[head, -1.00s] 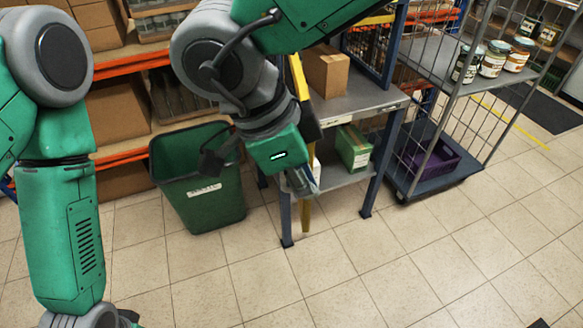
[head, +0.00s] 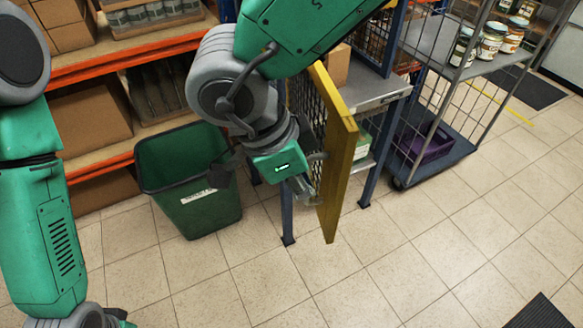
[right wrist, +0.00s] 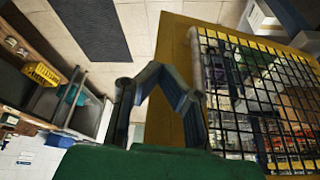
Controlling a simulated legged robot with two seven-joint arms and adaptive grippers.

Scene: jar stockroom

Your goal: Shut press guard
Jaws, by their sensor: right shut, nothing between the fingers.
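The press guard (head: 337,165), a yellow-framed panel with dark mesh, stands open, swung out from the front of the blue-legged press bench (head: 375,95). It appears hinged at the bench's left side. In the right wrist view, the guard's yellow frame (right wrist: 172,75) and mesh fill the right half. My right gripper (head: 308,190) is shut and empty, on the left of the guard and close against its frame. Its fingers (right wrist: 150,85) overlap the frame's edge in the wrist view; I cannot tell if they touch. My left arm is at the left edge; its fingers are out of view.
A green bin (head: 190,195) stands left of the bench, before orange shelving (head: 110,65) with boxes. A cage trolley (head: 440,150) holding jars and a purple crate (head: 425,140) stands to the right. The tiled floor in front is clear.

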